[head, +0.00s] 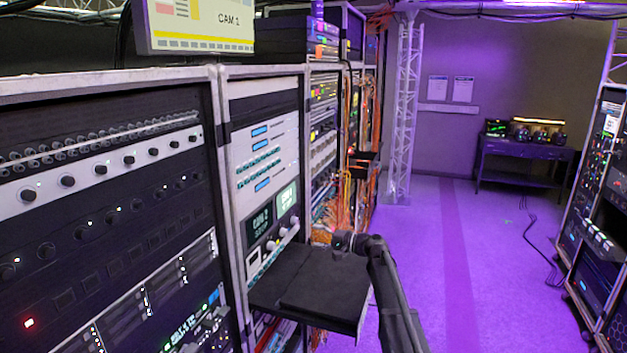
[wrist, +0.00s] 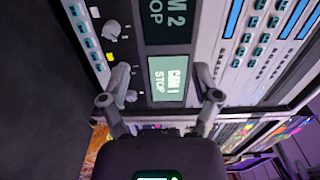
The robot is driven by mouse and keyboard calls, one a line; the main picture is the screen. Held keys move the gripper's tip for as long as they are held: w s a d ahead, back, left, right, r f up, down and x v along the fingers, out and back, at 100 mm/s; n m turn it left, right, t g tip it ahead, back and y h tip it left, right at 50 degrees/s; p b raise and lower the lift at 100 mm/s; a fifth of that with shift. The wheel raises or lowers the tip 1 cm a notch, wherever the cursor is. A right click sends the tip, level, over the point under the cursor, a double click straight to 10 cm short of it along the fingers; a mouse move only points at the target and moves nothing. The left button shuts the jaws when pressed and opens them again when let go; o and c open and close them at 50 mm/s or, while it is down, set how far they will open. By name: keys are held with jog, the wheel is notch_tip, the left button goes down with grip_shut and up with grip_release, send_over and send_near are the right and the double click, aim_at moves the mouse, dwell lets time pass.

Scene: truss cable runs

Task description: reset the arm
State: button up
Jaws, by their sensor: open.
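My gripper (wrist: 161,78) is open in the wrist view, with its two fingers spread and nothing between them. Beyond the fingers is a lit greenish screen (wrist: 167,80) reading CAM 1 STOP. Its distance from the fingertips is hard to tell. My arm's end (head: 345,240) shows in the head view just right of the rack's control panel (head: 268,185); the fingers are too small to make out there.
A dark shelf (head: 315,285) juts from the rack below my arm's end. Equipment racks (head: 110,200) line the left and another rack (head: 600,210) stands at the right. A table (head: 525,150) and white truss (head: 404,110) stand at the back.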

jog(key=s+d+f+n+g+h+b, duration=0.2)
jog(key=s+f+h+b, duration=0.15)
jog(key=s+f, duration=0.6)
jog(key=s+d+f+n+g+h+b, duration=0.1)
jog(key=s+d+f+g+h+b, duration=0.1)
jog(key=s+f+h, duration=0.55)
jog(key=s+d+f+h+b, duration=0.1)
jog(key=s+d+f+h, duration=0.1)
jog(key=s+d+f, duration=0.2)
jog(key=s+d+f+g+h+b, duration=0.1)
jog(key=s+d+f+h+b, duration=0.1)
jog(key=s, duration=0.7)
jog(key=s+d+f+g+h+b, duration=0.1)
jog(key=s+d+f+h, duration=0.1)
jog(key=s+d+f, duration=0.3)
jog(key=shift+s+d+f+n, duration=0.3)
jog(key=shift+s+n, duration=0.1)
jog(key=shift+s, duration=0.85)
jog(key=c, duration=0.3)
